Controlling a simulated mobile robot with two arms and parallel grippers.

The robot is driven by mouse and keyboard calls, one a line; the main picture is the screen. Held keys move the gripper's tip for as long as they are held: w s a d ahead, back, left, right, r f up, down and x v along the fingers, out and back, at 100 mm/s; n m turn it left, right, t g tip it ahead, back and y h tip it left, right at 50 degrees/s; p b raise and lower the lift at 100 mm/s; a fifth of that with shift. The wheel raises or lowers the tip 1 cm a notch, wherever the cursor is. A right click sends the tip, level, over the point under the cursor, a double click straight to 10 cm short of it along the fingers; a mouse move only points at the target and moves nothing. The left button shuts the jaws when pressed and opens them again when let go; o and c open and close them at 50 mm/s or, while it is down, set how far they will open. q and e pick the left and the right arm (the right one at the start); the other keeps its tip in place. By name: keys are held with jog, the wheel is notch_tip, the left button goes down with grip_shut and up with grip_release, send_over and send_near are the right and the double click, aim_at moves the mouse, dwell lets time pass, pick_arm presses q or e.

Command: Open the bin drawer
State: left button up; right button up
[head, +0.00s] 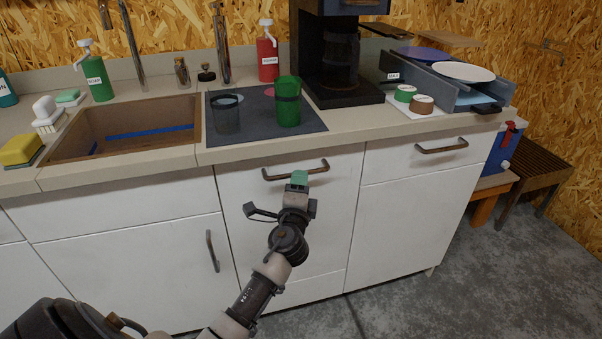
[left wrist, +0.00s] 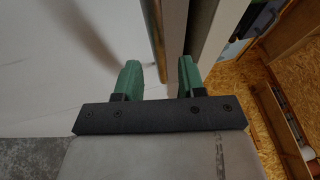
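The bin drawer is the tall white front (head: 325,225) below the counter's middle, and it looks closed, flush with its neighbours. Its brown metal bar handle (head: 318,169) runs across near the top edge. My left gripper (head: 299,176) is at the middle of this handle, green fingertips pointing at it. Whether either finger touches the bar is unclear. My right gripper is out of view.
Above on the counter (head: 270,150) are a dark mat (head: 258,131) with a green cup (head: 288,105), a coffee maker (head: 340,90) and a sink (head: 125,130). A right drawer handle (head: 441,147) and left door handle (head: 212,251) stick out. The concrete floor (head: 400,315) in front is clear.

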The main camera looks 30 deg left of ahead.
pick_arm(q)
jog(key=shift+x, duration=1.95)
grip_shut()
